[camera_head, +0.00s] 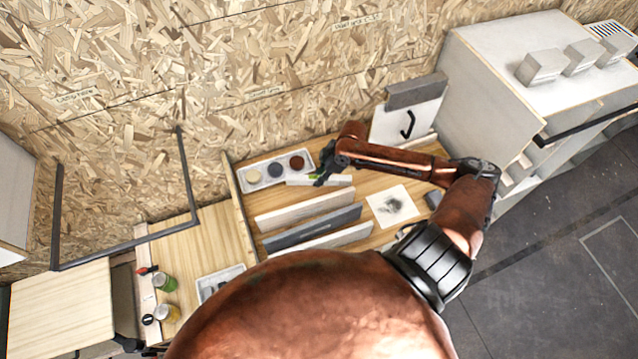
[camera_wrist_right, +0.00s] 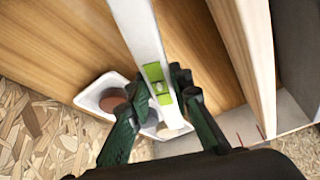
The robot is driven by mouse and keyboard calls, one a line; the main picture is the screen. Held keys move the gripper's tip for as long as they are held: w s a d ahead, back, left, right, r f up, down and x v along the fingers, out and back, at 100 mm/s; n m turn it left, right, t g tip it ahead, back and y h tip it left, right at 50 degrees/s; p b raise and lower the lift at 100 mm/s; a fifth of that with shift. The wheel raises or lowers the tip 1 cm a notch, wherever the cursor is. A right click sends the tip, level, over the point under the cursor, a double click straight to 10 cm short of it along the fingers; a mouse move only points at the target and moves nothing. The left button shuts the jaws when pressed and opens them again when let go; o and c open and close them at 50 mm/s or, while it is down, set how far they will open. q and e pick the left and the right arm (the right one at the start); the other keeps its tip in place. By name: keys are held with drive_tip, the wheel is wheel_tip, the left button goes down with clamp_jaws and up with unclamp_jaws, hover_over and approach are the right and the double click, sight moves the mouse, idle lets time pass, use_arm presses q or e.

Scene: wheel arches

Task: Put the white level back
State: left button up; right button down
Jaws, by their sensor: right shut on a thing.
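My left gripper is not in view.
A white tray with round cups (camera_head: 267,179) stands left of the level. Several upright slats (camera_head: 312,225) stand in front. A dark-smudged white sheet (camera_head: 408,213) lies to the right. A white cabinet (camera_head: 480,75) stands at the back right, and a chipboard wall (camera_head: 240,60) is behind.

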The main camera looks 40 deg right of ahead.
drive_tip(key=shift+f, duration=2.1)
drive_tip(key=c, duration=1.7)
unclamp_jaws()
drive_tip(key=shift+c, duration=0.2)
drive_tip(key=b+v, duration=0.1)
drive_tip(key=v, duration=1.1)
drive_tip(key=shift+a+r, duration=0.1)
drive_tip(key=shift+a, duration=0.05)
drive_tip(key=shift+w, duration=0.1)
